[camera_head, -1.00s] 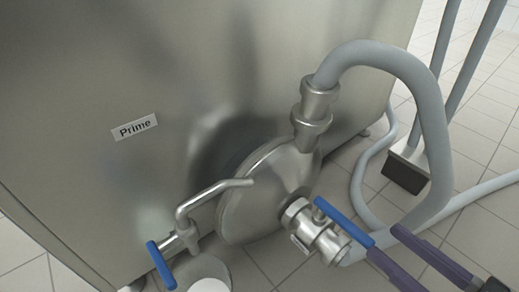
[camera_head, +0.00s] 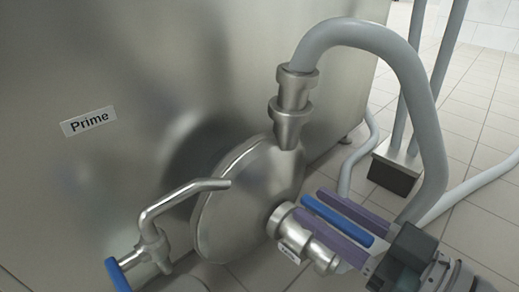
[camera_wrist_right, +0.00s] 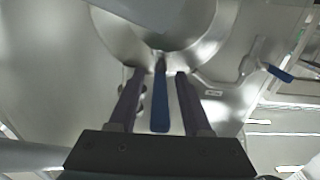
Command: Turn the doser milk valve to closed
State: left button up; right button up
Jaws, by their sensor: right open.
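A steel valve (camera_head: 293,234) with a small label sits on the front of the round pump housing (camera_head: 250,195). Its blue lever handle (camera_head: 338,221) points away from the housing, towards the lower right. My right gripper (camera_head: 312,206) is open, with one purple finger on each side of this handle. In the right wrist view the handle (camera_wrist_right: 160,105) lies between the two fingers, with a gap showing on both sides. The gripper has not shut on it. My left gripper is not in view.
A second blue handle (camera_head: 117,275) is on a bent steel pipe (camera_head: 165,203) at the lower left. A thick grey hose (camera_head: 428,130) arches over the right arm from a steel fitting (camera_head: 291,115). A steel cabinet wall with a "Prime" label (camera_head: 88,121) stands behind.

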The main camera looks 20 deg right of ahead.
grip_shut()
dwell(0.3)
dwell(1.1)
